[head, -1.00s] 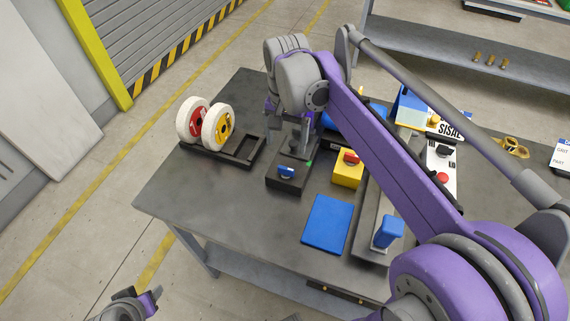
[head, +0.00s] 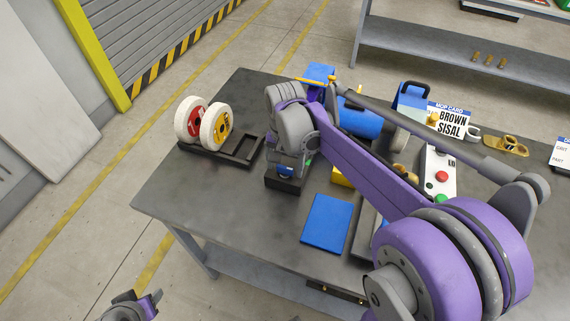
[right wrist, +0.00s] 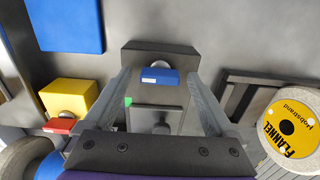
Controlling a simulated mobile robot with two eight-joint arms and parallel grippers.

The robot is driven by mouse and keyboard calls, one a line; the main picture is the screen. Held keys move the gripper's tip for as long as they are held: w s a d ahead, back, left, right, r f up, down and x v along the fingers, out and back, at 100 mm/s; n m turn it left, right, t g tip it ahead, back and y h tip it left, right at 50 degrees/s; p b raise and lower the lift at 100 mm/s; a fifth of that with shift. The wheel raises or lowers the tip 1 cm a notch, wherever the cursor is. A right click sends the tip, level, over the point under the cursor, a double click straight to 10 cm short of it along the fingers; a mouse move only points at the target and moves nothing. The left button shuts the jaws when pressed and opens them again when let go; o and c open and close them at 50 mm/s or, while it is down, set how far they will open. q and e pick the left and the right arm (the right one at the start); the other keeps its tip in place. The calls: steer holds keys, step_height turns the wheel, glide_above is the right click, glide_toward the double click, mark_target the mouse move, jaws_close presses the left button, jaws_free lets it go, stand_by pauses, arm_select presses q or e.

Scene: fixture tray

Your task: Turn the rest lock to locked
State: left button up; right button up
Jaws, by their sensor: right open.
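A dark block with a small blue knob (head: 286,170) stands on the table; it is probably the rest lock. In the right wrist view the blue knob (right wrist: 160,77) lies crosswise on a round grey base near the block's far edge. A green mark (right wrist: 128,101) and a dark plate with a small post show nearer on the block. My right gripper (right wrist: 159,82) is open, its fingers on either side of the block, with nothing held. In the head view my right wrist hides most of the block. My left gripper (head: 142,303) is at the bottom left, away from the table.
A yellow box (right wrist: 80,100) with a red knob (right wrist: 60,126) stands beside the block. A blue plate (head: 327,223) lies in front. A black tray with two white rolls (head: 214,127) is at the left. A control box (head: 440,172) stands at the right. The table's front left is clear.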

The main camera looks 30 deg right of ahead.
steer(key=shift+c, duration=0.2)
steer(key=c, duration=1.3)
steer(key=shift+c, duration=0.2)
steer(key=shift+n, duration=0.4)
steer(key=n, duration=0.3)
steer(key=shift+n, duration=0.4)
steer(key=n, duration=0.4)
steer(key=shift+n+b, duration=0.3)
steer(key=shift+b, duration=0.05)
steer(key=n, duration=0.8)
steer(key=shift+n, duration=0.6)
